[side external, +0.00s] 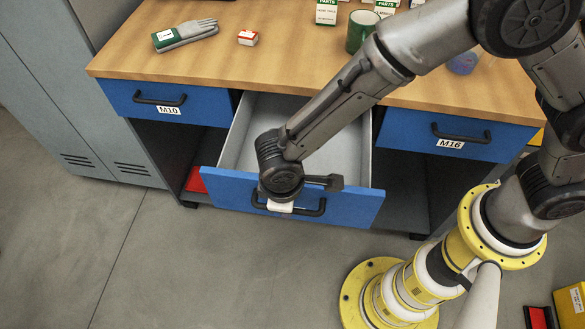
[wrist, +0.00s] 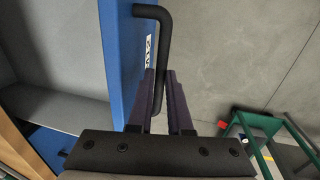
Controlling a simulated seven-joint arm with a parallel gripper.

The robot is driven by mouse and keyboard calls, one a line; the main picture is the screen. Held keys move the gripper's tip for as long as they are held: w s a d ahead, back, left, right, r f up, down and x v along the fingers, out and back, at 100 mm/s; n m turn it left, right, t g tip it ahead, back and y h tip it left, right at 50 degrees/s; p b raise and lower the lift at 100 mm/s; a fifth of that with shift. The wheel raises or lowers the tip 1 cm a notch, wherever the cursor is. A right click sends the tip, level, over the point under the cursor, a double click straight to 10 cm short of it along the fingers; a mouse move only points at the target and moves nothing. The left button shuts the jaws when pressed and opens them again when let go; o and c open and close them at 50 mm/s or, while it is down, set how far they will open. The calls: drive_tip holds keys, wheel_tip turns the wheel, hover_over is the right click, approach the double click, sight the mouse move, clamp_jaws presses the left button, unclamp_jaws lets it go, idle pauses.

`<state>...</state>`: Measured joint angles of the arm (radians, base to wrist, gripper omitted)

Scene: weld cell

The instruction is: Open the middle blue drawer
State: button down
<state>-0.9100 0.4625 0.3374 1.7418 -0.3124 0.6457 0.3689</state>
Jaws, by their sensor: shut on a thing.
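The middle blue drawer (side external: 350,205) stands pulled well out from the bench, with its empty grey inside showing. Its front also shows in the wrist view (wrist: 122,65). Its black bar handle (wrist: 166,38) runs between the two fingers of my gripper (wrist: 160,78), which is shut on it. In the side view my gripper (side external: 281,207) is at the drawer front, and my wrist hides part of the handle. The M10 drawer (side external: 205,104) at left and the M16 drawer (side external: 490,138) at right are shut.
A grey cabinet (side external: 60,80) stands at left. The floor (side external: 200,270) before the drawer is clear.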

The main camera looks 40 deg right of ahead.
drive_tip(key=s+a, duration=0.3)
drive_tip(key=shift+s+a, duration=0.2)
drive_tip(key=shift+a, duration=0.1)
drive_tip(key=shift+r, duration=0.1)
drive_tip(key=c, duration=0.8)
unclamp_jaws()
drive_tip(key=shift+c, duration=0.2)
wheel_tip(320, 180, up, 14)
drive_tip(key=s+a, duration=0.1)
drive_tip(key=s, duration=0.1)
drive_tip(key=shift+a+f, duration=0.25)
drive_tip(key=shift+a, duration=0.1)
drive_tip(key=shift+w, duration=0.15)
